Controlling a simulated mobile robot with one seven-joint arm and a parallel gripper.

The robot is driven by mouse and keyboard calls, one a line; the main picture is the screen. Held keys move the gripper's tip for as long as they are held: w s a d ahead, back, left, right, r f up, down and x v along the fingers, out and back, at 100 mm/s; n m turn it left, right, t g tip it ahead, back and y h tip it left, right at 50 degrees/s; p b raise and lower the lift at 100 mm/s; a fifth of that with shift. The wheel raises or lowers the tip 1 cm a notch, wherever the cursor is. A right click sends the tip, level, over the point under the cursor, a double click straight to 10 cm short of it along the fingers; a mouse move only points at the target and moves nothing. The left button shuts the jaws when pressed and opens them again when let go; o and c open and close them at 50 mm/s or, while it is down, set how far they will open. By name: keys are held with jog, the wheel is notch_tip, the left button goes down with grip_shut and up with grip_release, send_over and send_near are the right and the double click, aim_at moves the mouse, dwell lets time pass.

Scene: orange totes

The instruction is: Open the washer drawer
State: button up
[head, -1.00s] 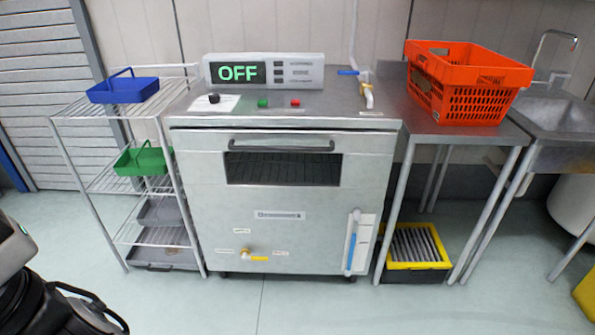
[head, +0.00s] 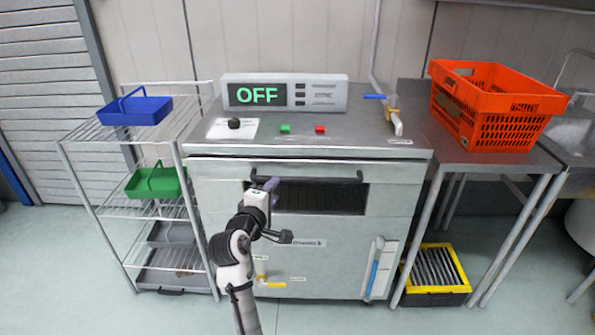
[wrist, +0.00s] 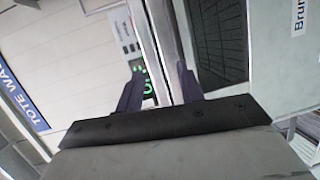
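The washer (head: 225,170) is a grey steel machine. Its drawer front (head: 395,200) is closed, with a dark horizontal bar handle (head: 325,179) above a dark window (head: 320,200). My gripper (head: 268,185) is at the left end of the handle in the head view, in front of the drawer. In the wrist view my gripper (wrist: 160,88) has its two dark fingers apart, with a pale metal edge showing between them. The window (wrist: 215,40) lies to the right of the fingers there. I cannot tell whether the fingers touch the handle.
A display (head: 285,93) reading OFF stands on the washer top, with a black knob (head: 234,123). A wire rack (head: 100,210) stands left. An orange tote (head: 500,110) sits on the steel table (head: 500,163) at right. Open floor lies in front.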

aim_at(305, 181)
jog(key=shift+g+h, duration=0.6)
jog(key=x, duration=0.5)
jog(key=s+d+f+p+x, duration=0.1)
jog(key=x, duration=0.4)
jog(key=d+f+p+x, duration=0.1)
jog(key=x, duration=0.4)
jog(key=shift+w+d+f, duration=0.15)
jog(key=shift+d+f, duration=0.05)
jog(key=shift+d, duration=0.15)
grip_shut()
